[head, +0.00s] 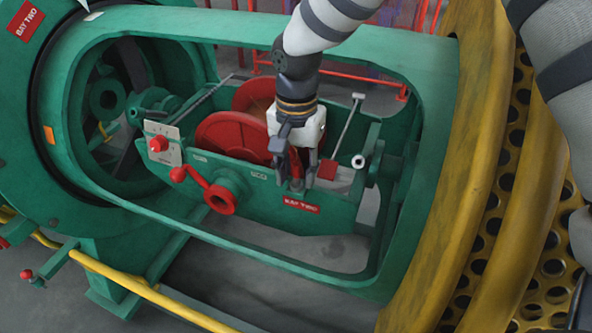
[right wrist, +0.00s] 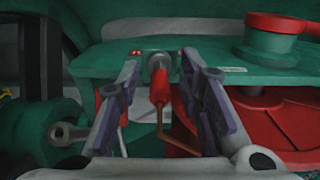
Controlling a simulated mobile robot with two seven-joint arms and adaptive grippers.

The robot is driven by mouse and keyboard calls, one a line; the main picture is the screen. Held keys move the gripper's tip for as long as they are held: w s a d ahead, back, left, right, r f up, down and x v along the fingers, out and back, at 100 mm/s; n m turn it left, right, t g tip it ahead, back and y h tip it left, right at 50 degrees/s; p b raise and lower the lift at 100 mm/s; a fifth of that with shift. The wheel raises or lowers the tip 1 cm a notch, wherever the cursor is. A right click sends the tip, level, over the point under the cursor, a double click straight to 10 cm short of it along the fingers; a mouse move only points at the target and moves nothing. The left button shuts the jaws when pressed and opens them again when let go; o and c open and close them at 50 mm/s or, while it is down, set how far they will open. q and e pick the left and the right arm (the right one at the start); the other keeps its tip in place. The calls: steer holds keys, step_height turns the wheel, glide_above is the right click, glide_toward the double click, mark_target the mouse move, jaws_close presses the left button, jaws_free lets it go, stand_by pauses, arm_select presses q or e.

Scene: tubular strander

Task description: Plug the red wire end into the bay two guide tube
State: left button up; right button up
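The red wire end (right wrist: 160,88) stands between the fingers of my right gripper (right wrist: 159,65) in the right wrist view, with a gap on each side. A copper-coloured wire (right wrist: 178,141) bends away below it. Its tip meets the small grey bay two guide tube (right wrist: 160,60); how deep it sits inside cannot be told. In the head view my right gripper (head: 296,181) is open, pointing down at the cradle's near edge, just above a red BAY TWO label (head: 301,205). The fingers partly hide the red wire end (head: 295,163) there. My left gripper is not in view.
A green frame (head: 300,276) surrounds the cradle opening. A yellow perforated drum (head: 470,180) is at right.

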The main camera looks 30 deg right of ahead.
mark_target(297, 161)
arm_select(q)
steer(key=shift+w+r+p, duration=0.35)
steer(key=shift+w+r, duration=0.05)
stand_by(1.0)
arm_select(e)
jaws_close()
steer(key=shift+r, duration=0.15)
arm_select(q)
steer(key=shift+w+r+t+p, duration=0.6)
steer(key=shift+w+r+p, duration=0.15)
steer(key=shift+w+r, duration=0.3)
arm_select(e)
steer(key=shift+r, duration=2.9)
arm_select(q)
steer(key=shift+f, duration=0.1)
